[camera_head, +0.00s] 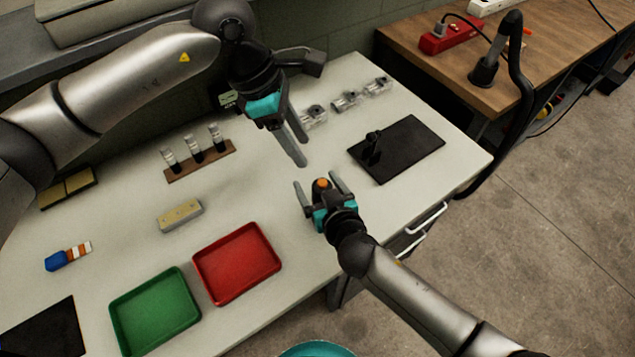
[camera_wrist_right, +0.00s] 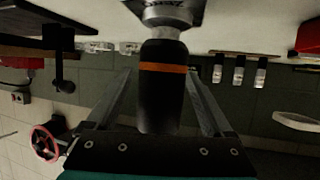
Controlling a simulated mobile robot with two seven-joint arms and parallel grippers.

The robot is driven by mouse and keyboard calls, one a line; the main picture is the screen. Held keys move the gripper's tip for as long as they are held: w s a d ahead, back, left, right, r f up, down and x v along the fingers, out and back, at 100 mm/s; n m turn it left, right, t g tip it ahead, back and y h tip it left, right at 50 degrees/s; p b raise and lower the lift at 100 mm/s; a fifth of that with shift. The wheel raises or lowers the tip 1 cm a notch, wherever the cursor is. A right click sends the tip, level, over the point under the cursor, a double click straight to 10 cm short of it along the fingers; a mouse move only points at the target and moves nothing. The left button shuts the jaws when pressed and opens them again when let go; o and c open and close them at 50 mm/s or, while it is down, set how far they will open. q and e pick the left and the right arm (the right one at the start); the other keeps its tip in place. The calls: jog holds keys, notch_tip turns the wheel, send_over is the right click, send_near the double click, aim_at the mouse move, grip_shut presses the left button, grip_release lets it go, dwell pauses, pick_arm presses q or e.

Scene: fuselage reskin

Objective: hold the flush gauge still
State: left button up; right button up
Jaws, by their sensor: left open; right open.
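I take the flush gauge (camera_wrist_right: 163,85) to be the black cylinder with an orange band and a silver, lettered end in the right wrist view. It sits between the two fingers of my right gripper (camera_wrist_right: 160,75), with dark gaps beside it. In the head view, its orange part (camera_head: 321,184) shows between the right gripper's (camera_head: 318,186) spread fingers; most of the gauge is hidden there. My left gripper (camera_head: 299,150) is open and empty, pointing down above the table behind the right one.
A black mat (camera_head: 415,150) with a black upright piece (camera_head: 371,148) lies right. Clear blocks (camera_head: 347,100) stand at the back, a vial rack (camera_head: 200,160) left. A red tray (camera_head: 237,263), green tray (camera_head: 155,312) and tan block (camera_head: 180,215) lie front left.

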grip_shut()
dwell(0.7)
pick_arm(q)
grip_shut()
dwell(0.3)
dwell(1.4)
